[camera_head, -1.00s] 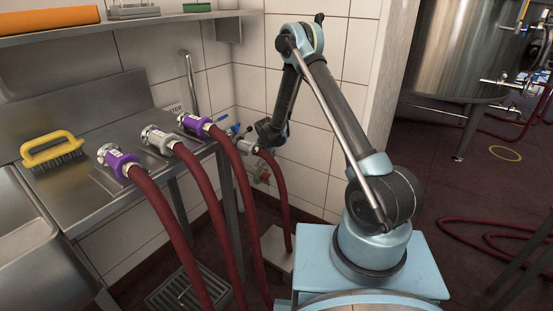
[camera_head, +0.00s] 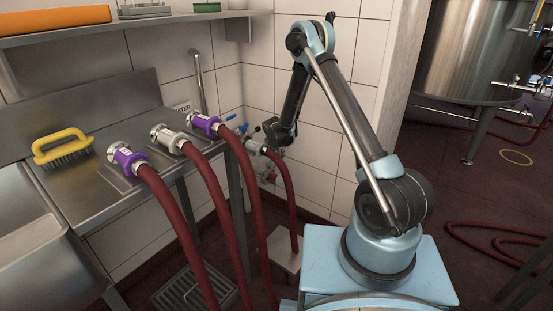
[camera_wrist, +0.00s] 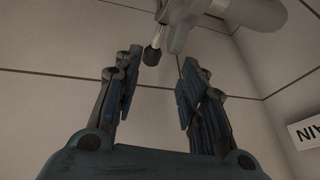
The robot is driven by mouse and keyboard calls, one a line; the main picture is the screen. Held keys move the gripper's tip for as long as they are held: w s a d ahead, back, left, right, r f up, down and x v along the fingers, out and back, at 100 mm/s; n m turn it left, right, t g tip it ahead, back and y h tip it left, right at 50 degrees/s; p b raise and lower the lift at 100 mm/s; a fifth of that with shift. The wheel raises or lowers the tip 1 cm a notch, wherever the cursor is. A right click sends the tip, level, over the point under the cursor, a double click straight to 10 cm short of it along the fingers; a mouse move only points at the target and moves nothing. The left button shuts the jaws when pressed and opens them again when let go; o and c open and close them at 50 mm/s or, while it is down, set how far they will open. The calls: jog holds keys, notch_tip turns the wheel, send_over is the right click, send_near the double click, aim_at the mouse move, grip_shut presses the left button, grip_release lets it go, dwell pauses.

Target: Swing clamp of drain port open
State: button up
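A grey round fitting (camera_wrist: 252,12) is at the top, beyond the fingers. A dark knob on a pale stem (camera_wrist: 151,55) hangs from it, in line with the gap between the fingertips. I cannot tell whether the clamp is latched.
A partly cut-off, upside-down sign (camera_wrist: 306,131) is on the wall at right. Hoses with purple and grey collars (camera_head: 128,160) lie over the steel bench (camera_head: 100,207), beside a yellow brush (camera_head: 62,148). Blue valve handles (camera_head: 230,118) are near the port. A steel tank (camera_head: 470,50) stands at right.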

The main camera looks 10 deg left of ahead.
jog(key=v, duration=1.1)
jog(key=shift+s+r, duration=0.1)
